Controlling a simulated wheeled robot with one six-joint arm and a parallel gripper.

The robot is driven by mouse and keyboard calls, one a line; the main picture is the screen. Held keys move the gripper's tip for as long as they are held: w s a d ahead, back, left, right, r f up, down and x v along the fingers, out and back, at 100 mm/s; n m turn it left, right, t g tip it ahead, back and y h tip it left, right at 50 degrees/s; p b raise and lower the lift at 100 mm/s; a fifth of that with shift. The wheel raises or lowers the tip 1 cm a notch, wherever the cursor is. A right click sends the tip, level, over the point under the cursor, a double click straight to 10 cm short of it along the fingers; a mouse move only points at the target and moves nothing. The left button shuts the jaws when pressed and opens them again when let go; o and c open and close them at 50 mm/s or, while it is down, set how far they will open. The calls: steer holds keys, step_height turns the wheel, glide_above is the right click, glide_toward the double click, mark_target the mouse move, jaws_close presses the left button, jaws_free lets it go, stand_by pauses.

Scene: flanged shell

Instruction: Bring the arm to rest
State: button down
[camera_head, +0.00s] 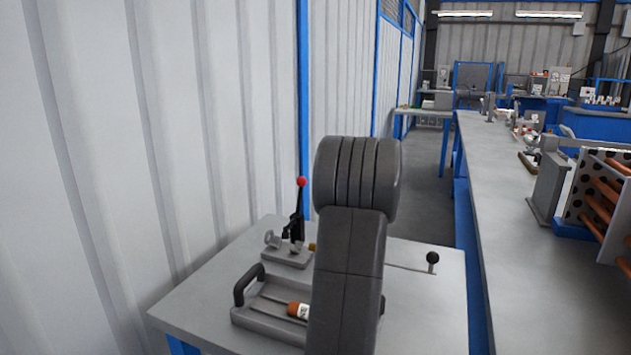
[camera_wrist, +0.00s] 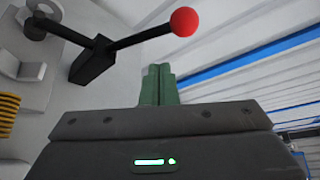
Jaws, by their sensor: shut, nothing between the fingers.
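My gripper shows in the wrist view, its green fingers (camera_wrist: 158,84) together with nothing between them. In the head view my dark arm stands in the middle of the picture and hides the gripper. Near the fingers in the wrist view is a black lever with a red ball knob (camera_wrist: 185,21); the fingers look apart from it. The same lever (camera_head: 298,218) stands upright on a grey base on the small table in the head view.
The grey table (camera_head: 425,315) also bears a tray with a black handle (camera_head: 246,285), an orange-and-white item (camera_head: 298,310) and a black knob (camera_head: 432,258). A corrugated wall (camera_head: 130,130) rises at the left. A long bench (camera_head: 500,200) with a copper-tube unit (camera_head: 600,190) runs along the right.

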steer(key=s+d+r+n+t+b, duration=0.25)
steer(key=s+d, duration=0.25)
steer(key=s, duration=0.4)
steer(key=shift+w+a+f+m+g+y+p, duration=0.1)
steer(key=shift+w+a+f+m+g+p, duration=1.2)
steer(key=shift+w+p, duration=1.3)
steer(key=shift+w+a+f+m+g+y+p, duration=0.1)
steer(key=shift+w+a+f+m+g+p, duration=1.05)
steer(key=shift+w+f+p, duration=1.35)
steer(key=shift+w+a+f+m+g+y+p, duration=0.1)
steer(key=shift+w+a+f+m+g+p, duration=0.7)
steer(key=shift+w+m+g+p, duration=1.75)
steer(key=shift+s+n+t+p, duration=0.45)
steer(key=shift+n+t+p, duration=0.25)
steer(key=shift+n+t, duration=0.35)
